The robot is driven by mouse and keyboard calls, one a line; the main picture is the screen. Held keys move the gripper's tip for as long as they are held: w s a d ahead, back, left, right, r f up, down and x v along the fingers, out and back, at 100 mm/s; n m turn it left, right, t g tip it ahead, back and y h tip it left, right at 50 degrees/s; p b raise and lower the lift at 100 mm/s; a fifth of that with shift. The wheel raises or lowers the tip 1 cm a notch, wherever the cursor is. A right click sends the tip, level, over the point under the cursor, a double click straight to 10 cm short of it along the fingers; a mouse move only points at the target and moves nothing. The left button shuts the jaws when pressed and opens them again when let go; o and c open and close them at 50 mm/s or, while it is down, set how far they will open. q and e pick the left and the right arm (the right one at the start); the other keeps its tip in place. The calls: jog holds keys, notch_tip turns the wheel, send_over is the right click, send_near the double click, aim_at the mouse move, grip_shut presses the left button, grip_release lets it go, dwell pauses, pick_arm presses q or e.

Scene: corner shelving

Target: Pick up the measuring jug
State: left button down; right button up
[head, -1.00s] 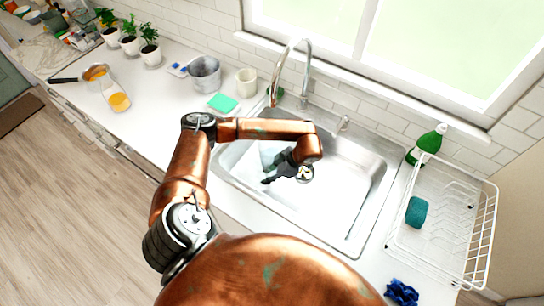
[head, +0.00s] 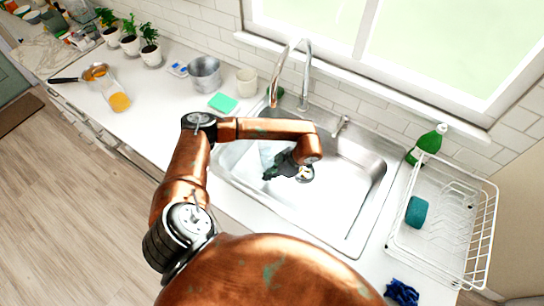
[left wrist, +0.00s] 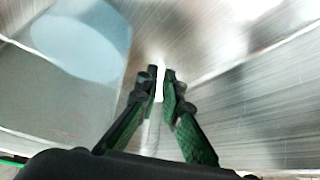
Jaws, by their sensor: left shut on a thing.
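A clear, see-through vessel, which looks to be the measuring jug (head: 266,153), is in the sink and hard to make out. In the left wrist view, the jug (left wrist: 75,50) fills the left side, with a pale round base. My left gripper (head: 270,173) reaches down into the sink. In the left wrist view, its fingers (left wrist: 160,82) are close together around a thin pale edge, and it is shut on the jug there. The fingers hide part of that edge. My right gripper is not in view.
The steel sink (head: 345,205) has a tap (head: 290,65) behind it. A white dish rack (head: 483,230) with a teal sponge (head: 416,211) and a green bottle (head: 427,144) stand right. A metal pot (head: 204,75), cup (head: 246,82) and green cloth (head: 222,102) stand left.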

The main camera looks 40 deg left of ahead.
pick_arm(q)
jog(key=shift+r, duration=0.1)
dwell(0.3)
jog(key=shift+r, duration=0.75)
jog(key=shift+s+d+r+p, duration=0.25)
jog(key=shift+s+d+r, duration=1.15)
jog(key=shift+d+r, duration=0.45)
jog(key=shift+s+d+r+p, duration=0.3)
jog(key=shift+s+d+r, duration=1.15)
jog(key=shift+d+r, duration=0.4)
jog(key=shift+s+d+r+p, duration=0.25)
jog(key=shift+s+d+r, duration=1.15)
jog(key=shift+d+r, duration=0.45)
jog(key=shift+r, duration=0.1)
